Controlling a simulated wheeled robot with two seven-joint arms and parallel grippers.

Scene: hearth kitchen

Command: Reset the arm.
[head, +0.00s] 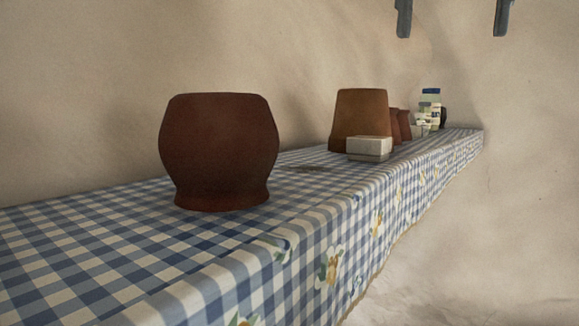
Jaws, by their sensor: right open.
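My right gripper (452,20) shows at the top right of the head view. Only its two dark fingers are in the frame, set wide apart with nothing between them. It hangs in the air, well above the far part of the shelf, and touches nothing. The rest of that arm is above the frame. My left gripper is not in view.
A shelf with a blue checked cloth (90,245) runs from near left to far right along a pale wall. On it stand a dark brown pot (219,150), an orange-brown pot (361,118), a white block (368,148), smaller brown pots (402,125) and a carton (430,105).

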